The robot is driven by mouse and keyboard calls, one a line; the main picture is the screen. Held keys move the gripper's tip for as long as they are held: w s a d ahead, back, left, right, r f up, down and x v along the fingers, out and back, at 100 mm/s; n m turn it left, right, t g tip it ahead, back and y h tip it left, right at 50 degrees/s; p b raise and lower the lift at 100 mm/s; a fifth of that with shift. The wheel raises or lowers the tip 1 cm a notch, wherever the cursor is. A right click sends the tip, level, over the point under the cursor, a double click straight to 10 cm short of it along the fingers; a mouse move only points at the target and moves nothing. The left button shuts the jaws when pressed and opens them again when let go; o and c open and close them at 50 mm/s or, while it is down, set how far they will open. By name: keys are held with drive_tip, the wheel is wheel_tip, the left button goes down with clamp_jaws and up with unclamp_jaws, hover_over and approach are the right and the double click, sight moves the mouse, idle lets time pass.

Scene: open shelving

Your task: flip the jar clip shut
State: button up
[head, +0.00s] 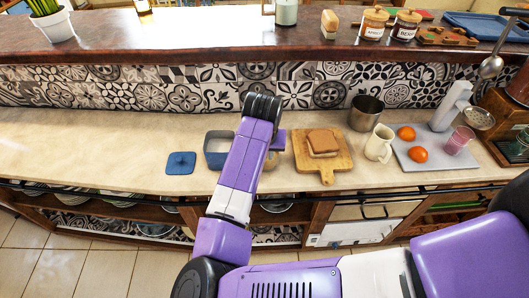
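No jar clip can be made out in this view. Two labelled jars with tan lids, a left one (373,24) and a right one (405,26), stand side by side on the raised ledge. A pale jar-like container (286,12) stands further left on the ledge, cut by the top edge. Something small and yellowish (271,160) shows on the counter just right of my arm, mostly hidden, and I cannot tell what it is. My purple arm reaches up over the counter and bends at a dark joint.
A blue-grey open container (216,150) and a blue lid (181,163) are left of my arm. Right are a board (335,172) with bread, a metal cup (366,113), a cream pitcher (379,143) and a tray (428,164) with oranges. The counter's far left is clear.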

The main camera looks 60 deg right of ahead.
drive_tip(key=shift+o, duration=1.1)
drive_tip(key=shift+r, duration=0.15)
drive_tip(key=v, duration=0.7)
drive_tip(key=shift+r, duration=0.25)
drive_tip(key=shift+a, duration=0.1)
